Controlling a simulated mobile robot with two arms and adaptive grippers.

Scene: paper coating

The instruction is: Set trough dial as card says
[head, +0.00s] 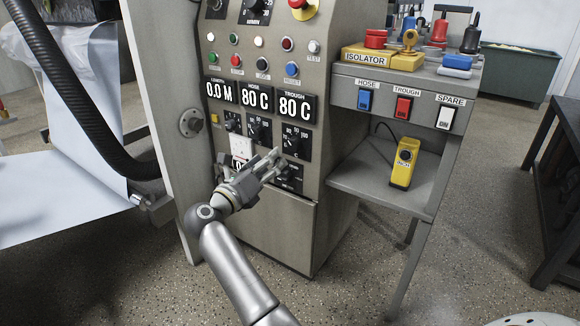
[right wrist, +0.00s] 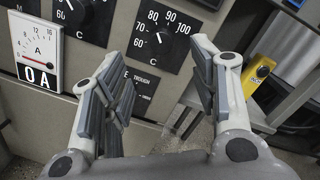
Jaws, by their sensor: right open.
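The trough dial (head: 294,141) is a black knob on a square black plate on the grey cabinet. In the right wrist view the trough dial (right wrist: 160,40) shows marks from 60 to 100 around it; its exact setting is too small to tell. The TROUGH display (head: 295,107) above it reads 80 C. My right gripper (head: 276,159) is open and empty, just in front of and below the dial. In the right wrist view its fingers (right wrist: 160,68) are spread below and to either side of the dial, apart from it. No readable instruction card shows. My left gripper is not in view.
The hose dial (head: 258,129) sits left of the trough dial, with a white ammeter (head: 242,147) below. A lower black plate (head: 289,178) is partly behind my gripper. To the right, a shelf (head: 375,185) holds a yellow device (head: 404,163). Rocker switches (head: 403,108) line its upper ledge.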

